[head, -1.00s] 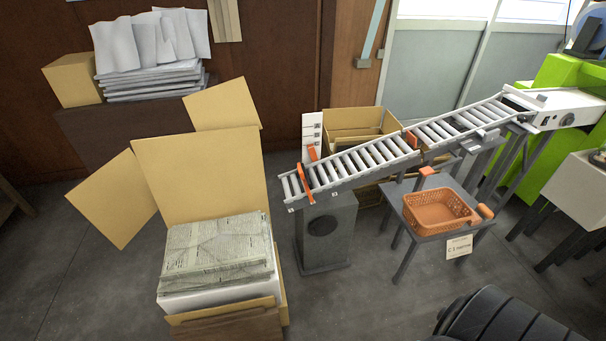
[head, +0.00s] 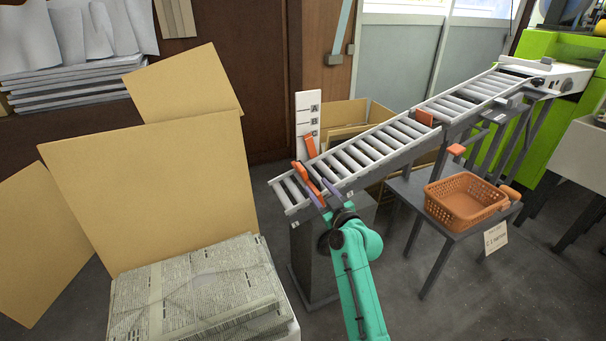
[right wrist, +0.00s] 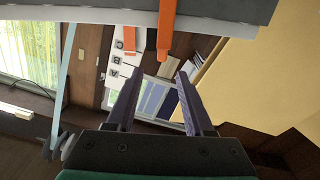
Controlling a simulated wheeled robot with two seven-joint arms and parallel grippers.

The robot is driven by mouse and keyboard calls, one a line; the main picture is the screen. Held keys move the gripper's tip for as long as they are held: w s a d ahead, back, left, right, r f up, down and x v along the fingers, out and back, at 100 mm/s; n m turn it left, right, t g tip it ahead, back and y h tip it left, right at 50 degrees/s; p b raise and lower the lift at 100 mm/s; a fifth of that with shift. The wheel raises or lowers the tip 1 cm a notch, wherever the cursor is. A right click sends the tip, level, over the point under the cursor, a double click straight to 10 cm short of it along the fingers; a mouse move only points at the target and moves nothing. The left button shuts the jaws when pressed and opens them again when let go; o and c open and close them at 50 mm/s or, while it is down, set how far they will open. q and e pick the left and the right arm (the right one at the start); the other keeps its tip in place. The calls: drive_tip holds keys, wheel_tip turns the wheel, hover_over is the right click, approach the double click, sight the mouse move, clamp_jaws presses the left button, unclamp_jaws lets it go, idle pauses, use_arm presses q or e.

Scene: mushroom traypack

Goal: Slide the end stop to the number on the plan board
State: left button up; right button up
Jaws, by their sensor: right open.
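The orange end stop (head: 308,186) lies across the low left end of the roller conveyor (head: 372,150). A second orange piece (head: 310,147) stands behind it, by the white board lettered A, B, C (head: 308,122). My right gripper (head: 322,194) is open at the conveyor's near edge, just right of the end stop. In the right wrist view, nothing shows between its fingers (right wrist: 158,76); an orange strip (right wrist: 166,28) hangs beyond them. A small lettered card (head: 495,238) hangs below the basket; its print is too small to read surely. My left gripper is out of view.
An orange basket (head: 468,200) stands on a grey table (head: 410,190) at right. Newspaper stacks (head: 195,290) and an open cardboard box (head: 165,180) fill the left. Open floor shows at lower right.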

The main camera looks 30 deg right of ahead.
sight(300, 175)
drive_tip(key=w, duration=0.2)
drive_tip(key=w+b, duration=0.1)
drive_tip(key=w, duration=0.4)
drive_tip(key=shift+w+d+f, duration=0.1)
drive_tip(key=shift+w+f, duration=0.15)
drive_tip(key=shift+w, duration=0.05)
drive_tip(key=w+b, duration=0.1)
drive_tip(key=w, duration=0.3)
drive_tip(key=shift+d, duration=0.15)
drive_tip(key=shift+w, duration=0.3)
drive_tip(key=shift+r, duration=0.1)
clamp_jaws()
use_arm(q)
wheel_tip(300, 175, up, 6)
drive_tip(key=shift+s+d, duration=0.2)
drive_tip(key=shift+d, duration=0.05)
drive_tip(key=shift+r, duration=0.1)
